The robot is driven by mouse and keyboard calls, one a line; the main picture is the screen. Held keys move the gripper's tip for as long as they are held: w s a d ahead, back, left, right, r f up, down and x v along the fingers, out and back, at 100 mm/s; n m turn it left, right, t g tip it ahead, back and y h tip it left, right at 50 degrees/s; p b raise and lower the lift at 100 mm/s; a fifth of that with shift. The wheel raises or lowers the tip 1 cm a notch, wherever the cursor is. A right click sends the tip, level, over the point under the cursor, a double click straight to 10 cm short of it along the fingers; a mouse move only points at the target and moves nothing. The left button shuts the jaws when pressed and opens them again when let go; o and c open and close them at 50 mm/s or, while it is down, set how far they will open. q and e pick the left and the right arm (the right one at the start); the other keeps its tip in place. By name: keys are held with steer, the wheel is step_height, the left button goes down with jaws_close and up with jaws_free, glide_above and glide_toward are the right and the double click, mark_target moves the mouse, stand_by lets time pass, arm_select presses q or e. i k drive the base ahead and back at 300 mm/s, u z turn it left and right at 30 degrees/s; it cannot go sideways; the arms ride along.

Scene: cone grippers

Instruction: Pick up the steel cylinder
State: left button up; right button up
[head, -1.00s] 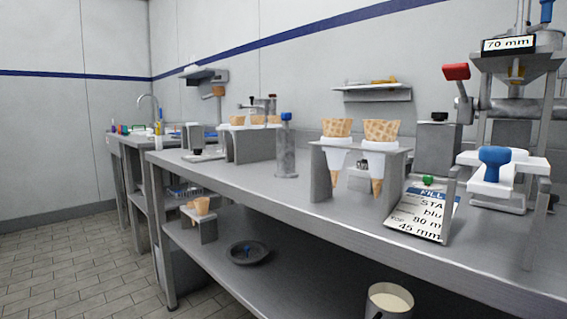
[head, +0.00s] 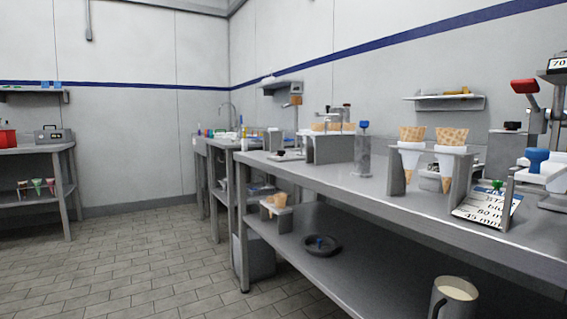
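A steel cylinder (head: 362,155) with a blue knob on top stands upright on the long steel counter (head: 330,172). It is between a grey cone stand (head: 331,149) at its left and a holder with two wrapped waffle cones (head: 434,158) at its right. Nothing covers it from this side. Neither of my grippers shows in the head view.
The lower shelf (head: 345,262) holds a dark round dish (head: 321,246) and a small cone stand. Tiled floor (head: 140,250) is clear at left.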

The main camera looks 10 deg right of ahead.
mark_target(363, 144)
steer(key=u, duration=0.3)
steer(key=i, duration=1.05)
steer(key=z, duration=1.15)
